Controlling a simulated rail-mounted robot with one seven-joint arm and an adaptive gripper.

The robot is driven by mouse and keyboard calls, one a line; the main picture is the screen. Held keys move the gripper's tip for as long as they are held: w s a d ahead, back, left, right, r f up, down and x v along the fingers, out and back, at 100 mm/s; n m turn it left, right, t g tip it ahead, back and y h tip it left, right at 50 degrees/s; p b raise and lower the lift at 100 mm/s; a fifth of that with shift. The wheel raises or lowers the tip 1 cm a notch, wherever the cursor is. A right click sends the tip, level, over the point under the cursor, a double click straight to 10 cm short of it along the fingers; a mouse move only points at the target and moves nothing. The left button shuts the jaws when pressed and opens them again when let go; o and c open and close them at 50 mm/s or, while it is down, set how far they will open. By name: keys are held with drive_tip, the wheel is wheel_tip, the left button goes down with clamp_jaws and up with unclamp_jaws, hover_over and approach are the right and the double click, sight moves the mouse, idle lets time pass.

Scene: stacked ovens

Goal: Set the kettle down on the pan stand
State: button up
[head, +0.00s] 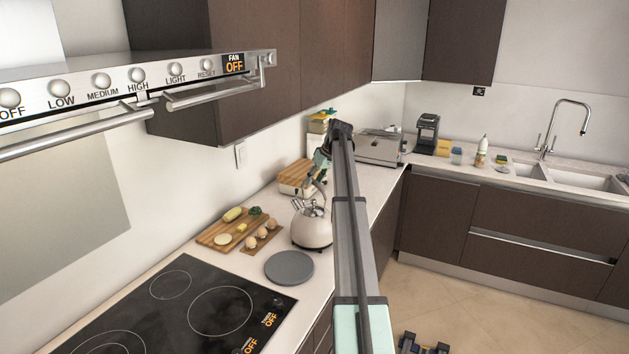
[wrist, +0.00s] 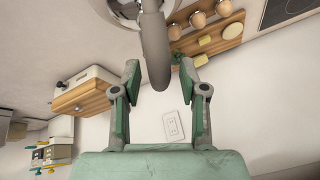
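The cream kettle (head: 311,229) stands upright on the counter, just behind the pan stand. The pan stand (head: 289,267) is a flat grey disc beside the cooktop, with nothing on it. My gripper (head: 320,166) is above the kettle, partly hidden by my arm. In the wrist view, my gripper (wrist: 159,76) is open, with its green-padded fingers on either side of the kettle's grey handle (wrist: 155,48). Gaps show between the handle and the fingers. The kettle's body (wrist: 122,8) is mostly cut off at the top of that view.
A cutting board (head: 216,235) with eggs and other food lies left of the kettle. A wooden-fronted box (head: 296,177) stands behind it. The black cooktop (head: 180,310) is in front of the pan stand. A toaster (head: 379,147) stands farther back.

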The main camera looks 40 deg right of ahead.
drive_tip(key=b+v, duration=0.3)
drive_tip(key=v, duration=0.9)
drive_tip(key=shift+r+b, duration=0.15)
drive_tip(key=shift+b, duration=0.15)
